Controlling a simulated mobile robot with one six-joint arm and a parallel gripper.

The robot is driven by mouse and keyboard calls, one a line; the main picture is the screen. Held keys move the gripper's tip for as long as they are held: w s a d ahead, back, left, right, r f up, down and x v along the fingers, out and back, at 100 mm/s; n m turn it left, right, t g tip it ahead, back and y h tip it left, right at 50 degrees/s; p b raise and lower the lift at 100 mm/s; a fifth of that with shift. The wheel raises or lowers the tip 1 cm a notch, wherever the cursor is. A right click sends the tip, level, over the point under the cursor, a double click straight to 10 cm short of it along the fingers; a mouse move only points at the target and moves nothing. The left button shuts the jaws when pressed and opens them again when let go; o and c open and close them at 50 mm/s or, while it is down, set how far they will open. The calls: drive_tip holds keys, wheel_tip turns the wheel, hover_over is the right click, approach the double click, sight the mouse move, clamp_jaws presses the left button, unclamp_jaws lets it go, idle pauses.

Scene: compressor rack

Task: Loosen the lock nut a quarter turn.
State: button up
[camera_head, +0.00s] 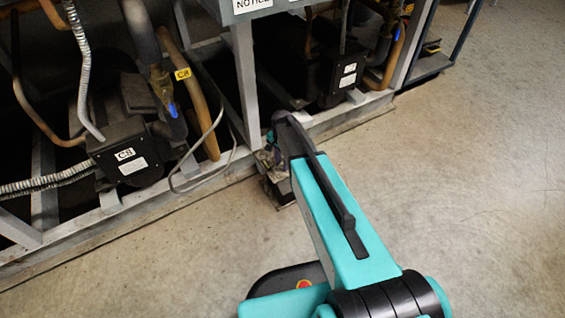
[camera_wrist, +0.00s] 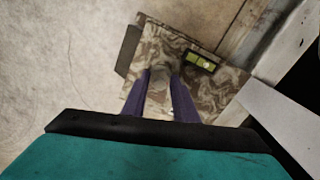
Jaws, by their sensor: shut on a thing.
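In the wrist view, the two dark purple fingers of my gripper (camera_wrist: 161,78) reach forward and are shut on a small grey-brown piece, the lock nut (camera_wrist: 160,70). Its shape and edges are blurred, and its lower part is hidden between the fingers. It sits over a mottled brown-and-grey plate (camera_wrist: 145,45). In the head view, my arm reaches to the foot of the rack's front post. My arm covers most of the gripper and the nut there.
A small spirit level with a green vial (camera_wrist: 200,62) lies on the plate, close to the right finger. The grey rack frame (camera_head: 245,75) stands right behind, with compressors, pipes and a loose grey cable (camera_head: 205,178) to the left. The concrete floor (camera_head: 470,190) is clear to the right.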

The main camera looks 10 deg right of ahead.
drive_tip(key=shift+r+n+p, duration=0.15)
drive_tip(key=shift+n+p, duration=0.25)
drive_tip(key=n+p, duration=0.7)
drive_tip(key=n, duration=0.1)
drive_tip(key=shift+n, duration=0.3)
drive_tip(key=n+p, duration=0.2)
drive_tip(key=n, duration=0.3)
drive_tip(key=shift+p, duration=0.3)
drive_tip(key=shift+n+p, duration=0.65)
drive_tip(key=shift+n, duration=1.35)
drive_tip(key=o, duration=1.1)
drive_tip(key=shift+c, duration=0.2)
